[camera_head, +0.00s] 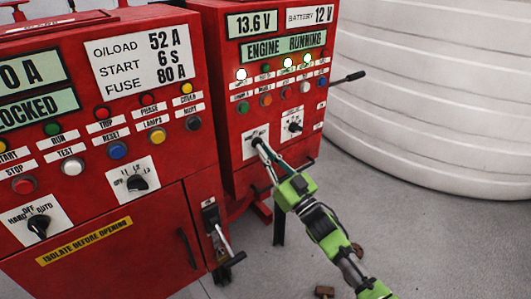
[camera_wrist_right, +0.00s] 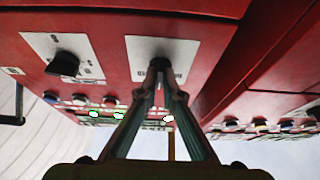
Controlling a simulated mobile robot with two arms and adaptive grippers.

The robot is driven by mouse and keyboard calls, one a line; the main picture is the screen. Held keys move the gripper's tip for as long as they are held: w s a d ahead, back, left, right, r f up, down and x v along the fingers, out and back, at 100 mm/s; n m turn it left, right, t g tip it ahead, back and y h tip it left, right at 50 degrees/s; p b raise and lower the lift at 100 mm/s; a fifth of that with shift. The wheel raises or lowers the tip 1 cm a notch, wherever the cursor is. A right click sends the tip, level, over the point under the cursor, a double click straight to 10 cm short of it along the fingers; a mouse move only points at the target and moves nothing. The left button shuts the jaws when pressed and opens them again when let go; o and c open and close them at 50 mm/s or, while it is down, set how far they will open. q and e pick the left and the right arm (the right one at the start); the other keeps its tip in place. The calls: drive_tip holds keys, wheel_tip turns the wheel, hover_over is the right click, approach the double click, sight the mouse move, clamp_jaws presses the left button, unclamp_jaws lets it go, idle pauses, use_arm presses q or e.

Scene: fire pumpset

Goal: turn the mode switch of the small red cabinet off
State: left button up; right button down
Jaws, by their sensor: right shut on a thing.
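The small red cabinet (camera_head: 236,184) stands right of the larger one in the head view, with "ENGINE RUNNING" on its display. Low on its face are two white plates with dark knobs. The mode switch (camera_head: 256,141) is the knob on the left plate. My right gripper (camera_head: 263,149) reaches it from the lower right and is shut on it. In the right wrist view, inverted, both fingers (camera_wrist_right: 159,88) converge on this knob (camera_wrist_right: 160,64). They hide part of it and its plate's lettering, so its setting cannot be read. My left gripper is not in view.
The second knob (camera_head: 295,126) sits close to the right of my gripper. The larger red cabinet (camera_head: 150,220) stands at left, with its own knobs, buttons and a side lever (camera_head: 216,232). A big white ribbed tank (camera_head: 430,100) is behind at right.

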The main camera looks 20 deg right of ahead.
drive_tip(key=c, duration=2.2)
unclamp_jaws()
drive_tip(key=v, duration=1.2)
drive_tip(key=shift+f, duration=0.15)
drive_tip(key=shift+f, duration=0.1)
